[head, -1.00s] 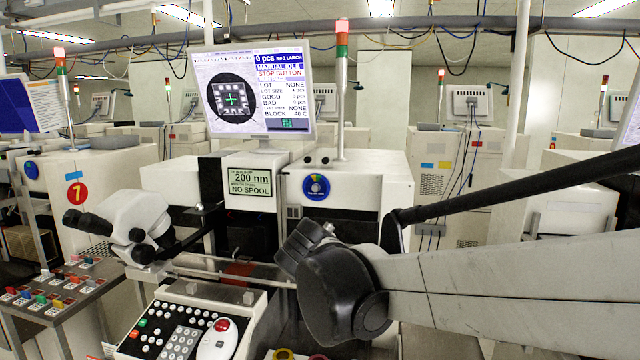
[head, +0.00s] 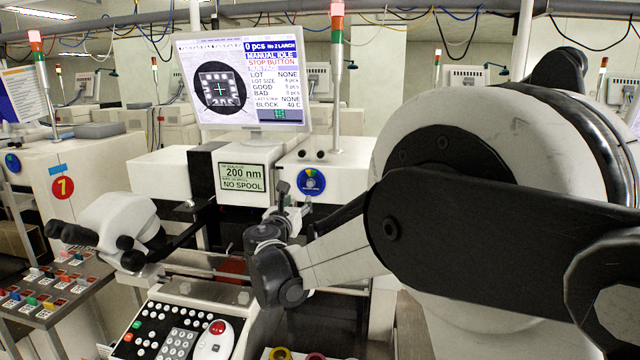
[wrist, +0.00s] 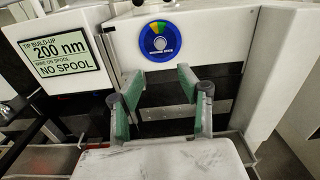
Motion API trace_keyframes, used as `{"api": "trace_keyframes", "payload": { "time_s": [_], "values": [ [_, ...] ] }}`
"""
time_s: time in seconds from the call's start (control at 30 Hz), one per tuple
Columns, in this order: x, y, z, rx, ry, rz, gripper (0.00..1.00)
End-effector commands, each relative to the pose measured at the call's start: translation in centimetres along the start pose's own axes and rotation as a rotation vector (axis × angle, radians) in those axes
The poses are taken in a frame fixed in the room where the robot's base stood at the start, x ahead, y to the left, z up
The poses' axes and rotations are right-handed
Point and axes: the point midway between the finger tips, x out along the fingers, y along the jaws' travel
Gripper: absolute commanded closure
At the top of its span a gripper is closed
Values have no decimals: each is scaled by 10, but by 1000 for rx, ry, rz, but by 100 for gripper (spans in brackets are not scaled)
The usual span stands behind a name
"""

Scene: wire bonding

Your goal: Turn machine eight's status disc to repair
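The status disc (head: 311,182) is a blue round dial on the white front of the machine, right of the 200 nm display. In the wrist view the disc (wrist: 159,37) shows a coloured fan of orange, green and yellow at its top and a pale round centre. Its lettering is too small to read. My gripper (wrist: 160,72) is open and empty, its two green-padded fingers apart, below the disc in the wrist picture and not touching it. In the head view my gripper (head: 291,190) is just left of the disc, in front of the machine.
A display panel (head: 243,177) reading 200 nm and NO SPOOL is left of the disc. A monitor (head: 246,80) stands above. A microscope head (head: 118,222) and a keypad console (head: 178,325) are in front.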

Motion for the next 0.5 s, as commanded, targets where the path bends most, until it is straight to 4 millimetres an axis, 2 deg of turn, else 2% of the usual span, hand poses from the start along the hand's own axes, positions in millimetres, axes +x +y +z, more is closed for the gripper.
{"api": "trace_keyframes", "payload": {
  "time_s": [0.17,0.5],
  "values": [
    [21,-2,0,1,1,-4,64],
    [84,-2,1,4,2,-4,64]
  ]
}}
